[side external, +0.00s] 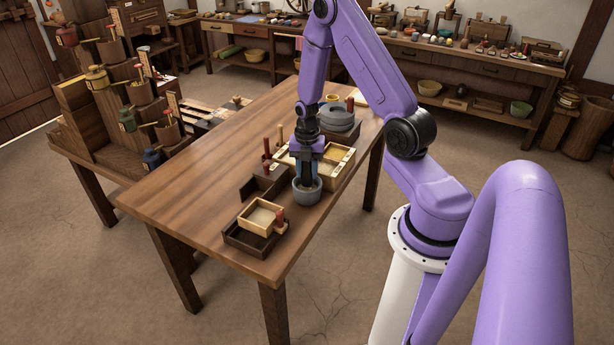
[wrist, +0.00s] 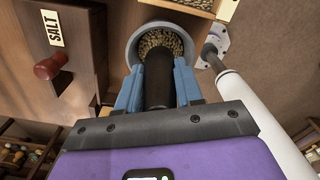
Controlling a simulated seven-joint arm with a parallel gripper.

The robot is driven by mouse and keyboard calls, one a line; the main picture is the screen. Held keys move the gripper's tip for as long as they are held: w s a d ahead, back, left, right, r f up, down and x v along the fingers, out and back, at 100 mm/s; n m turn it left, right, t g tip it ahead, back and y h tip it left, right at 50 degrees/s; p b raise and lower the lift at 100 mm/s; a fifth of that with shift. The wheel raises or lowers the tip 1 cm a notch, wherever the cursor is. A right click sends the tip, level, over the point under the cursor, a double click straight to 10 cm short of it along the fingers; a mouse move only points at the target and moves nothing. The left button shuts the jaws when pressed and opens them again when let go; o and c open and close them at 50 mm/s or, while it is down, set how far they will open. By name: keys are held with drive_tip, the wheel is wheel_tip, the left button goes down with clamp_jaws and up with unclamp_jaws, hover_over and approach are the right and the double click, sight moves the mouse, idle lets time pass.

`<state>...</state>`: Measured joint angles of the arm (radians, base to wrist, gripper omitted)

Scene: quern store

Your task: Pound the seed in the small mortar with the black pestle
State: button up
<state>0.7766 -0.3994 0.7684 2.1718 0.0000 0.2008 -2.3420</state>
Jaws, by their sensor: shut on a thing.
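The small grey mortar (side external: 306,193) stands on the wooden table, and its rim also shows in the wrist view (wrist: 133,42). Brown seed (wrist: 162,39) lies inside it. My gripper (side external: 307,172) is directly above the mortar, pointing down. Its blue fingers are shut on the black pestle (wrist: 158,78), one finger on each side. The pestle's lower end is inside the mortar among the seed. Its exact tip is hidden by the seed and the viewing angle.
A wooden box with a salt label (wrist: 53,29) and red-handled thing (wrist: 50,66) is close left of the mortar in the wrist view. A sieve-like tray (side external: 262,217) sits at the front, a divided box (side external: 340,168) behind. The table's left part (side external: 190,190) is clear.

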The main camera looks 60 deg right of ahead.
sight(307, 179)
drive_tip(key=shift+r, duration=0.3)
drive_tip(key=shift+f, duration=2.15)
drive_tip(key=shift+f, duration=0.25)
drive_tip(key=shift+r, duration=2.4)
drive_tip(key=shift+f, duration=2.15)
